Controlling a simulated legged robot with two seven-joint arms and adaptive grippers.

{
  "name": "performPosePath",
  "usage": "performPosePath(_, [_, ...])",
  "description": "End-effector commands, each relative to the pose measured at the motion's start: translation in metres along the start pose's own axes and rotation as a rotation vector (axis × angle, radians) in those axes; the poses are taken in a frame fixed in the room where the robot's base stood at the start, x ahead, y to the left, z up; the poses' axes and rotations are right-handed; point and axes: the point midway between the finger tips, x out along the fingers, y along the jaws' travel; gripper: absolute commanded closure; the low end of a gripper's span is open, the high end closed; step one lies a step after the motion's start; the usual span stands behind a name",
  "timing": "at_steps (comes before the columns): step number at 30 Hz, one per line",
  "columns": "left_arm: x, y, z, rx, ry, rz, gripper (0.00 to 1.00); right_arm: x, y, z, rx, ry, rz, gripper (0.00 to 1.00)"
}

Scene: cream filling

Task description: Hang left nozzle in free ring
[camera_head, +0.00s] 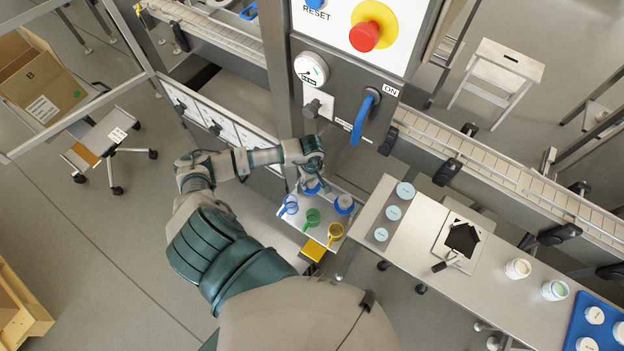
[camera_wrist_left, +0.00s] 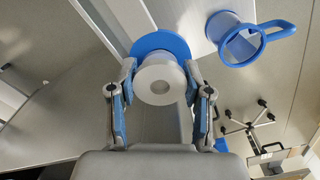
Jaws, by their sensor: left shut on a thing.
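My left gripper (camera_head: 312,177) is above the small shelf below the machine. In the left wrist view its fingers (camera_wrist_left: 160,72) are closed on both sides of a nozzle (camera_wrist_left: 156,86) with a pale round body and a blue flange. In the head view the nozzle's blue edge (camera_head: 311,189) shows just below the gripper. A second blue-edged round piece (camera_head: 344,204) sits to its right on the shelf. I cannot tell whether the held nozzle is in a ring or only above one. My right gripper is not in view.
A blue looped piece (camera_head: 290,204), a green one (camera_head: 312,217) and a yellow one (camera_head: 335,231) line the shelf's front edge. The blue one is close to the gripper in the wrist view (camera_wrist_left: 240,38). A long table (camera_head: 420,260) with jars stands to the right.

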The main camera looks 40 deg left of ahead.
Motion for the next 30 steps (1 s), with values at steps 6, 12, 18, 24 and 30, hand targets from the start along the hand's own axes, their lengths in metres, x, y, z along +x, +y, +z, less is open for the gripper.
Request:
performPosePath(6, [0.0029, 0.0, -0.0004, 0.0, 0.0, 0.0, 0.93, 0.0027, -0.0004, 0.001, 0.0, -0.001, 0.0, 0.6])
performPosePath(12, [0.0025, 0.0, -0.0004, 0.0, 0.0, 0.0, 0.93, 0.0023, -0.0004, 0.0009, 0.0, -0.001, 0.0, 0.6])
performPosePath(18, [0.0026, 0.0, -0.0003, 0.0, 0.0, 0.0, 0.21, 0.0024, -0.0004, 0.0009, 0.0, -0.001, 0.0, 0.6])
performPosePath(24, [0.0029, -0.0001, -0.0003, 0.0, 0.0, 0.0, 0.21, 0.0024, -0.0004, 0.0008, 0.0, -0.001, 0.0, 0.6])
performPosePath(30, [0.0031, -0.0003, -0.0001, 0.0, 0.0, -0.001, 0.0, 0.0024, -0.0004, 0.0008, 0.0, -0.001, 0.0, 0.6])
